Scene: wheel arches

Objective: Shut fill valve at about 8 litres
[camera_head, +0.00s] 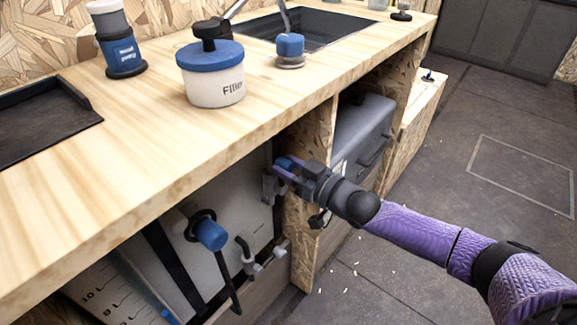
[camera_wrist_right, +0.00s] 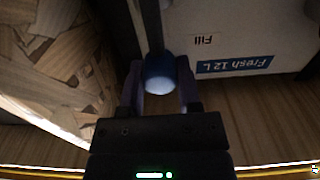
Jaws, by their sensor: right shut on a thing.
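The white fresh-water tank (camera_head: 180,262) stands under the counter; its "Fresh 12 L" label (camera_wrist_right: 235,64) and a small "Fill" label (camera_wrist_right: 203,40) show upside down in the right wrist view. A blue valve knob (camera_wrist_right: 160,72) sits between the fingers of my right gripper (camera_wrist_right: 160,98), which is shut on it. In the head view my right gripper (camera_head: 284,172) reaches under the counter's front edge and partly hides this knob. The tank's level scale (camera_head: 92,297) shows at the lower left, cut by the frame edge; I cannot read the water level. My left gripper is out of view.
Another blue knob (camera_head: 211,235) with a dark handle is in front of the tank. A chipboard divider (camera_head: 300,235) and a grey box (camera_head: 360,130) stand close to my right gripper. A "Filter" pot (camera_head: 212,88) stands on the wooden counter (camera_head: 130,135).

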